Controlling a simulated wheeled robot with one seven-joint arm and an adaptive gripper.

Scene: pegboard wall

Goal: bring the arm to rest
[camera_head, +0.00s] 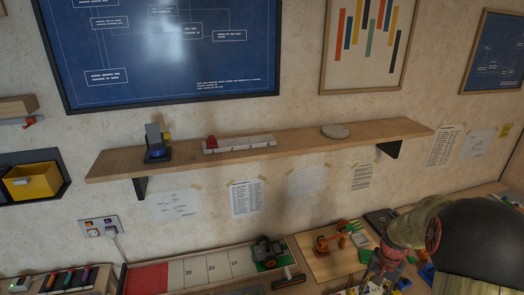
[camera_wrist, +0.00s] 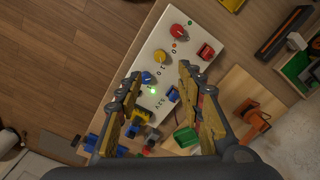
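My gripper (camera_wrist: 157,98) is open in the wrist view, with its two yellow-padded fingers apart and nothing held between them. It hangs above a white panel (camera_wrist: 158,65) that carries red, yellow and blue knobs and a lit green light. I cannot judge the height above the panel. In the head view my arm (camera_head: 425,225) reaches in at the lower right, and its dark rounded part hides that corner of the bench. The gripper's fingers do not show clearly in the head view.
A wooden shelf (camera_head: 300,141) on the wall holds small items. Below, a bench carries a numbered board (camera_head: 205,268), a wooden board with an orange model arm (camera_head: 328,241), and loose coloured parts. A green block (camera_wrist: 186,136) lies near the right finger. Wooden floor (camera_wrist: 60,60) is left of the bench.

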